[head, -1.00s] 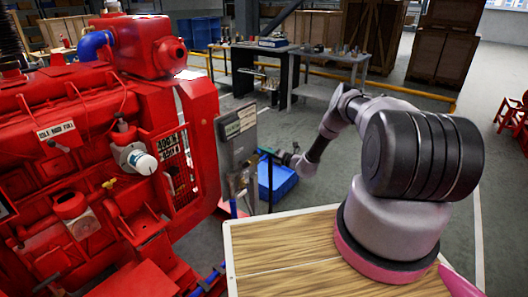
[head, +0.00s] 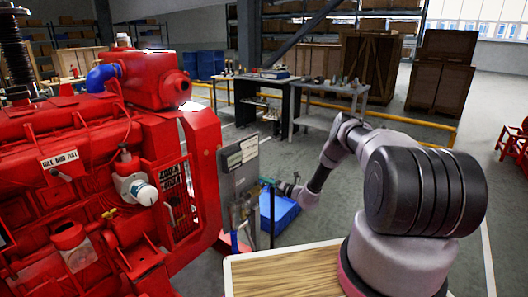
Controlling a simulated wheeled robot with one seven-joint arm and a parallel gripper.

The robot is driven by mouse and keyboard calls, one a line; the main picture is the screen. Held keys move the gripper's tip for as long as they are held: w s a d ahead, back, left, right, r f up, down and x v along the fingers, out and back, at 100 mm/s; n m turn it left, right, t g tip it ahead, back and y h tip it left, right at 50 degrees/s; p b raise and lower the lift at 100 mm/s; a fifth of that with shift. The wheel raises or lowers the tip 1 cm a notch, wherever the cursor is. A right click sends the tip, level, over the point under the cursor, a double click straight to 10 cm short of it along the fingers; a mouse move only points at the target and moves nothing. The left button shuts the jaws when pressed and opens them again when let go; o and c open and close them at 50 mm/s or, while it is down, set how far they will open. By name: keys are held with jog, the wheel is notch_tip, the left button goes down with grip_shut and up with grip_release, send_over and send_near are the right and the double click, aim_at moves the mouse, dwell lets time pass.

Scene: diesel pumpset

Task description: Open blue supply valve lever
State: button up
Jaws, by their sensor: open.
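A grey upright panel (head: 240,165) with a label plate stands beside the red engine's right end. A small upright blue piece (head: 234,243) shows low at the panel's foot; I cannot tell whether it is the blue supply valve lever. My gripper (head: 277,186) is small and dark in the head view, just right of the panel and in front of a blue bin. It is open, and I see nothing held in it. Its fingertips are too small to tell whether they touch anything.
The red diesel engine (head: 95,170) fills the left side. A blue bin (head: 282,212) sits on the floor behind my gripper. Grey workbenches (head: 325,122), a yellow rail (head: 425,124) and wooden crates (head: 440,75) stand behind.

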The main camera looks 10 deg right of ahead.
jog(key=n, duration=0.1)
jog(key=s+a+r+n, duration=0.1)
jog(key=n, duration=0.1)
jog(key=r+n, duration=0.1)
jog(key=shift+s+a+n, duration=0.2)
jog(key=shift+a+n, duration=0.1)
jog(key=shift+a, duration=0.05)
jog(key=n, duration=0.1)
jog(key=s+a+n, duration=0.1)
jog(key=n, duration=0.1)
jog(key=shift+s+a+r, duration=0.15)
jog(key=shift+a+r, duration=0.15)
jog(key=shift+r, duration=0.1)
jog(key=n, duration=0.1)
jog(key=s+a+n, duration=0.1)
jog(key=shift+n, duration=0.4)
jog(key=v, duration=1.1)
jog(key=s+a+r+n+g+y, duration=0.1)
jog(key=a+r+n+g, duration=0.1)
jog(key=r, duration=0.6)
jog(key=s+a+r+n+g+y, duration=0.1)
jog(key=r+n+g, duration=0.3)
jog(key=r, duration=0.5)
jog(key=s+a+r+n+g+y, duration=0.1)
jog(key=a+r+n+g, duration=0.2)
jog(key=r, duration=0.5)
jog(key=shift+a+r+n, duration=0.2)
jog(key=shift+a+n, duration=0.25)
jog(key=shift+n, duration=0.55)
